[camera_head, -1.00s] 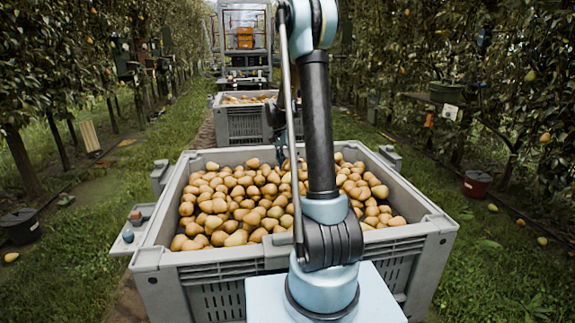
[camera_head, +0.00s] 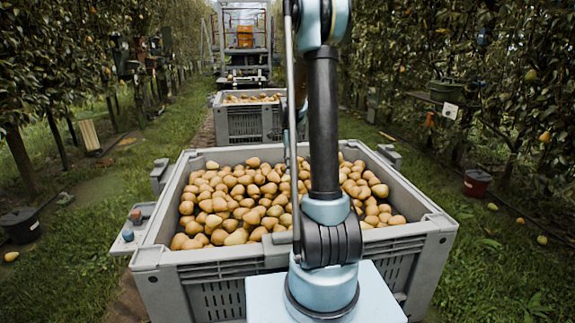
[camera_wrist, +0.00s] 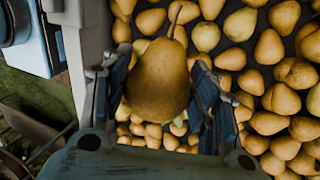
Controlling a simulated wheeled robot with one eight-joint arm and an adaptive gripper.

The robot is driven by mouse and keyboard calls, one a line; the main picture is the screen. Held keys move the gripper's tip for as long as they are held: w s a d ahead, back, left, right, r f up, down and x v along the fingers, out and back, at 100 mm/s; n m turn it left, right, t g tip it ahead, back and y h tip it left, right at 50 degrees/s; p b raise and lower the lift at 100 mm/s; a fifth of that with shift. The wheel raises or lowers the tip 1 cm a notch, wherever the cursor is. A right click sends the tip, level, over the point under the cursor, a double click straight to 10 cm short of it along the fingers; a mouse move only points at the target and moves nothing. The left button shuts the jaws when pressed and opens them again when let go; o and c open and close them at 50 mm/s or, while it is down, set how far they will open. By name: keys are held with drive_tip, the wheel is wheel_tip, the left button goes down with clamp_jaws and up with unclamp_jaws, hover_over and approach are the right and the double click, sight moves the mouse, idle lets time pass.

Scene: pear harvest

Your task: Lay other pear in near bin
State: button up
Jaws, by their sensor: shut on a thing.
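My gripper (camera_wrist: 158,100) is shut on a large brown-yellow pear (camera_wrist: 158,82), stem toward the top of the wrist view. One finger lies along each side of it. The held pear is above the pears in the near bin, close to the bin's inner wall. The near bin (camera_head: 432,226) is a grey slatted crate, filled with many pears. Its rim also shows in the wrist view (camera_wrist: 92,50). In the head view my arm stands in front of the bin, and my gripper and the held pear are hidden behind it.
A second grey bin (camera_head: 243,122) with pears stands behind the near one, with a wheeled platform (camera_head: 243,45) beyond. A dark bucket (camera_head: 20,226) is at left and a red bucket (camera_head: 478,184) at right. Tree rows line both sides, with grass between.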

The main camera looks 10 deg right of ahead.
wheel_tip(320, 180, down, 8)
drive_tip(key=shift+r, duration=0.25)
drive_tip(key=shift+s+a, duration=0.2)
drive_tip(key=shift+s, duration=0.1)
idle(0.4)
drive_tip(key=shift+f, duration=0.15)
idle(0.4)
drive_tip(key=shift+f, duration=4.6)
drive_tip(key=o, duration=1.3)
